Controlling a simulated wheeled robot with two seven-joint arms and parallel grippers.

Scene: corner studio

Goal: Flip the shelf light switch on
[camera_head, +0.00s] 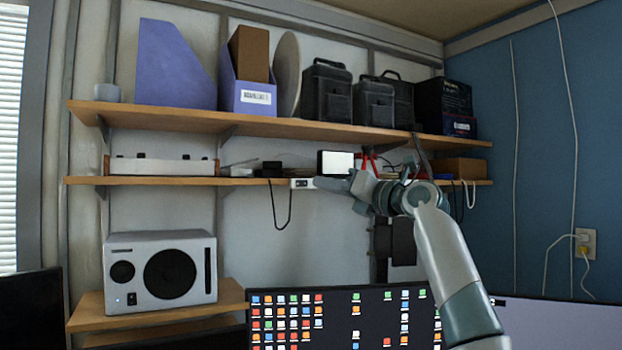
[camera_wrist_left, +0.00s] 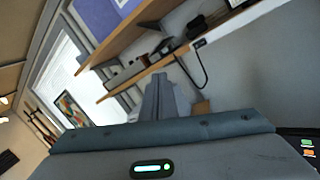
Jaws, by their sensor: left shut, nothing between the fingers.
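The shelf light switch (camera_head: 301,183) is a small white box with a dark rocker on the front edge of the lower wall shelf. A black cord hangs just left of it. It also shows small in the wrist view (camera_wrist_left: 200,43). My left gripper (camera_head: 322,183) is shut and empty, its tips just right of the switch in the head view. I cannot tell whether they touch it. In the wrist view the shut fingers (camera_wrist_left: 160,90) point toward the shelf. The rocker's position is too small to read. My right gripper is not in view.
The upper shelf (camera_head: 300,128) carries purple file holders and black bags. Below are a white speaker (camera_head: 160,272) and a monitor (camera_head: 345,318). The wall between shelf and monitor is mostly clear.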

